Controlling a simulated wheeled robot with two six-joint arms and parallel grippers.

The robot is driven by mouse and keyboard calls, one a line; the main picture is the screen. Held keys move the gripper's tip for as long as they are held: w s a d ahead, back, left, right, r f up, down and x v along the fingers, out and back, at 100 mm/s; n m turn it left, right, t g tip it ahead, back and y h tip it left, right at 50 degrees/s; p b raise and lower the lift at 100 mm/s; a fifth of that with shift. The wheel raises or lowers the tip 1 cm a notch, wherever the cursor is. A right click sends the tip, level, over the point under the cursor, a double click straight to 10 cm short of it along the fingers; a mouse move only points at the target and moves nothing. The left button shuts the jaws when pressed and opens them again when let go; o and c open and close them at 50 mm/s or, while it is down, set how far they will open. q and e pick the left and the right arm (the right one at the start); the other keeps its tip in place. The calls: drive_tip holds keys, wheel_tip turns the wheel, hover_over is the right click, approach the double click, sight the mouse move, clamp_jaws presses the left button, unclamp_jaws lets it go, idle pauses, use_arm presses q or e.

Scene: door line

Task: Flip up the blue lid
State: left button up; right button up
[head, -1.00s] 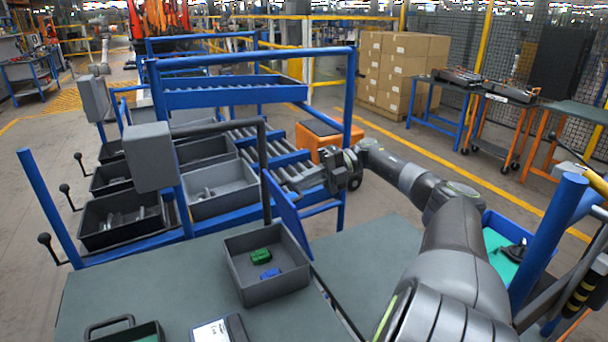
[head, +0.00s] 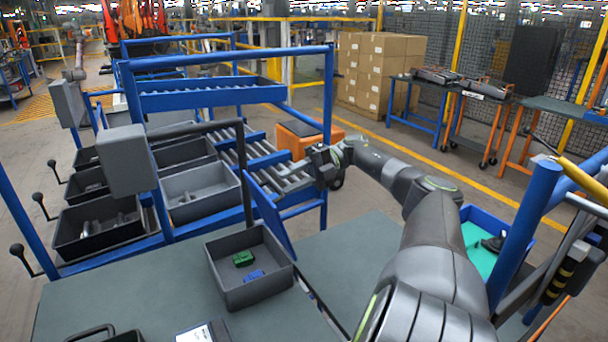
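A flat blue panel (head: 268,212), which I take to be the blue lid, slants down at the near end of the roller conveyor (head: 238,150), beside the grey bin. My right gripper (head: 298,180) reaches in from the right over the conveyor end. It is above and to the right of the panel, and a gap shows between them in this view. Its fingers point left and look small against the grey rollers, so I cannot tell whether they are open or shut. My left gripper is not in view.
A grey bin (head: 226,277) with a green and a blue part stands on the green-grey table (head: 120,290). Blue frame posts (head: 328,100) rise close to my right gripper. A blue tray (head: 478,216) lies at the right. Black and grey bins fill the rack at left.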

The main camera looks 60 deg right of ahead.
drive_tip(key=b+v, duration=0.2)
drive_tip(key=v, duration=0.3)
drive_tip(key=shift+s+d, duration=0.2)
drive_tip(key=shift+d, duration=0.15)
drive_tip(key=shift+f, duration=0.1)
idle(0.3)
